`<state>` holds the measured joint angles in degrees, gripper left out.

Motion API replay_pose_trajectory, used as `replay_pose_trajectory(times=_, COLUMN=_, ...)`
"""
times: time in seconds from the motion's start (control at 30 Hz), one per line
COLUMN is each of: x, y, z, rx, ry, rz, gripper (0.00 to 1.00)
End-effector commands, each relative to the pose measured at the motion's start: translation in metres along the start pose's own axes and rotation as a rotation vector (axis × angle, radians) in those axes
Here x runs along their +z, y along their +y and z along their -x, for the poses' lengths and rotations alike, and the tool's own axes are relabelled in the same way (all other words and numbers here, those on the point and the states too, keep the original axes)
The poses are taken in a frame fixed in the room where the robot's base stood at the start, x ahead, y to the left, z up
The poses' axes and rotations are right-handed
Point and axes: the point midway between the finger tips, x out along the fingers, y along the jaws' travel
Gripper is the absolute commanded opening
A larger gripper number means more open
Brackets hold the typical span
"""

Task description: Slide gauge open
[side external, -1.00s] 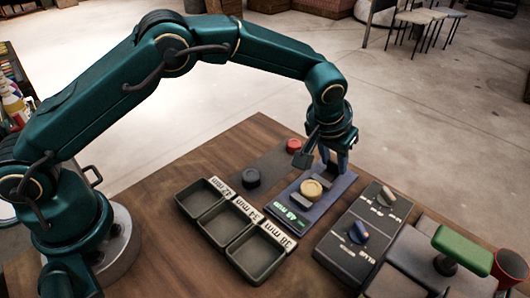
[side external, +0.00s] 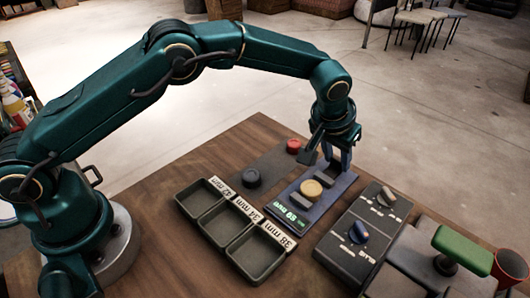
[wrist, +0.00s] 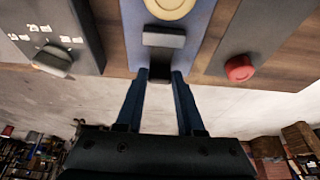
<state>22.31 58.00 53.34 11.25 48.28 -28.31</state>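The gauge (side external: 325,203) is a blue plate with a green-lit readout (side external: 293,218) at its near end. A yellow disc (side external: 311,190) lies on it between a small grey block (side external: 298,201) and a grey sliding jaw (side external: 324,179). My gripper (side external: 338,166) reaches down at the plate's far end. In the wrist view, my fingertips (wrist: 160,74) sit on both sides of the dark tab of the sliding jaw (wrist: 163,41) and appear to touch it. The yellow disc (wrist: 170,6) is just beyond the jaw, cut by the frame edge.
Three labelled trays (side external: 256,258) stand left of the gauge. A black knob (side external: 252,177) and red button (side external: 294,146) are on a grey panel. A dark dial box (side external: 340,262), a green handle (side external: 463,250) and a red cup (side external: 509,267) are to the right.

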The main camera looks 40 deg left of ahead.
Motion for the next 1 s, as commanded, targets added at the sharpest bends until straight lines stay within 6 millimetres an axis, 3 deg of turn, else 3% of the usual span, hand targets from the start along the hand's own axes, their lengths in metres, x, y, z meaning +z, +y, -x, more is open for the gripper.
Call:
replay_pose_trajectory(times=0.03, x=0.0, y=0.0, z=0.0, rx=0.0, ry=0.001, rz=0.001, gripper=0.58)
replay_pose_trajectory(times=0.07, x=0.0, y=0.0, z=0.0, rx=0.0, ry=0.001, rz=0.001, gripper=0.65)
replay_pose_trajectory(times=0.43, x=0.0, y=0.0, z=0.004, rx=0.001, ry=0.001, rz=0.0, gripper=0.65)
replay_pose_trajectory(times=0.8, x=-0.001, y=0.0, z=0.045, rx=0.001, ry=0.003, rz=0.0, gripper=0.65)
replay_pose_trajectory(times=1.0, x=0.0, y=0.0, z=0.052, rx=0.001, ry=0.001, rz=0.0, gripper=0.65)
